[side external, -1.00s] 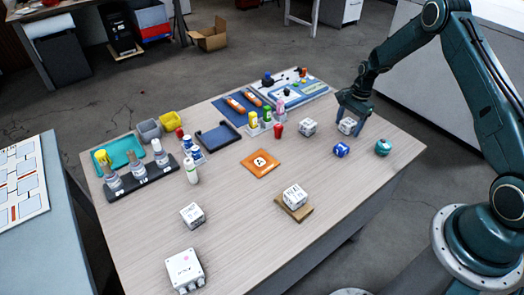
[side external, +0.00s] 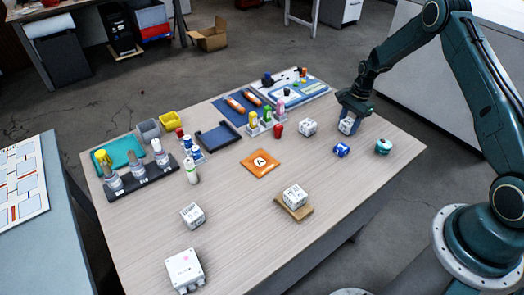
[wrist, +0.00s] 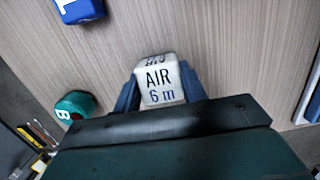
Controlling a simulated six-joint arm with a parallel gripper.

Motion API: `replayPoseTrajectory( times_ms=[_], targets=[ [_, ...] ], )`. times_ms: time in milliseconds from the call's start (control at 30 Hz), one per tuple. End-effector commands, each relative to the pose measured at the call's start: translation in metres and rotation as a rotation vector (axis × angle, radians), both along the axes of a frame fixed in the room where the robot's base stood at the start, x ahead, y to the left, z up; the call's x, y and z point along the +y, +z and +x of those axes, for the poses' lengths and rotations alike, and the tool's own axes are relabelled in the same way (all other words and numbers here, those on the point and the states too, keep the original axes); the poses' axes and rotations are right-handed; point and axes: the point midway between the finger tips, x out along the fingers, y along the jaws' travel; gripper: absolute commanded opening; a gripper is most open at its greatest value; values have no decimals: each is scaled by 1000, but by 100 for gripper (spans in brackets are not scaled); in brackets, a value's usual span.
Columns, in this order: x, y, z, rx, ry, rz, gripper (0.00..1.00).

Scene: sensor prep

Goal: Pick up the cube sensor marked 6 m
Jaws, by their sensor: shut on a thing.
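The white cube sensor marked "AIR 6 m" (wrist: 160,84) sits between the two blue fingers of my gripper (wrist: 160,92) in the wrist view, its printed face toward the camera. In the side external view the same cube (side external: 346,126) is at the right part of the table, under my gripper (side external: 352,112). My gripper is shut on it, with a finger on each side. The cube is at or very near the table top; I cannot tell whether it touches.
Another white cube (side external: 308,127) stands just left of the held one. A blue block (side external: 341,150) and a teal round item (side external: 383,146) lie nearby. A third white cube (side external: 295,197) rests on a brown pad (side external: 293,209). The table's right corner is clear.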

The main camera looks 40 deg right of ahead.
Motion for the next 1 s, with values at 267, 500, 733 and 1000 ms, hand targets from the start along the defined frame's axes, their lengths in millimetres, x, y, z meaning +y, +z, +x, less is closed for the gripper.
replayPoseTrajectory(
  times_ms=[267, 500, 733, 1000],
  targets=[
    [0, 17, 0, -1, 1, 0, 18],
    [-1, 55, 1, -4, 0, -1, 18],
    [-1, 105, 1, -5, 0, -3, 18],
    [-1, 160, 1, -4, -1, -2, 18]
  ],
)
